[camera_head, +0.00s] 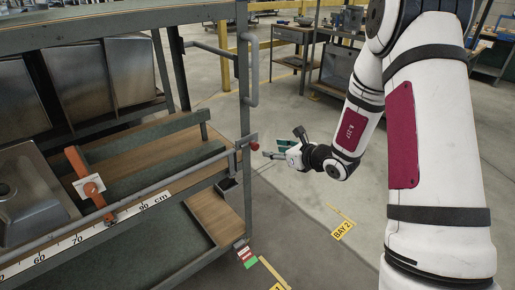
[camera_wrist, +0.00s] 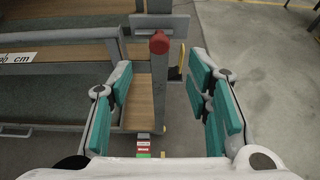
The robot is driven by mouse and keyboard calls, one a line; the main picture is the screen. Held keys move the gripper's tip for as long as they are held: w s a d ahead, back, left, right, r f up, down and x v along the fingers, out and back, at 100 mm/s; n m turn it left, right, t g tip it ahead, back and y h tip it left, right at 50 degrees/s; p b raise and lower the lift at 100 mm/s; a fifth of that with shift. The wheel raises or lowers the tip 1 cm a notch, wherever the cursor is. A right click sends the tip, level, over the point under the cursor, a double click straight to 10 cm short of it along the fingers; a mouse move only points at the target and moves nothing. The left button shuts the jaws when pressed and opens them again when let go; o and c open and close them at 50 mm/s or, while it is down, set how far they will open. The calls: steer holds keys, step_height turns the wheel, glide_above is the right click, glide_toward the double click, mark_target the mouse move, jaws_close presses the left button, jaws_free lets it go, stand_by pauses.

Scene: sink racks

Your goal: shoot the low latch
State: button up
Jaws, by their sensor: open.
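A latch with a red knob (camera_head: 255,146) sits on the rack's corner post, at the right end of a grey rail. In the wrist view the red knob (camera_wrist: 159,43) shows near the top centre, on the end of a grey bar pointing at the camera. My gripper (camera_head: 284,145) is open and empty, just right of the knob in the head view. In the wrist view its teal-padded fingers (camera_wrist: 160,78) stand on either side of the knob's line, and the knob appears beyond them. I cannot tell the exact gap, and no contact shows.
The steel rack (camera_head: 247,190) holds metal sinks (camera_head: 80,80). Open concrete floor lies right of the rack.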

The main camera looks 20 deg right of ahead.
mark_target(256, 146)
steer(key=b+x, duration=0.1)
steer(key=x, duration=0.9)
steer(key=shift+f, duration=0.1)
jaws_close()
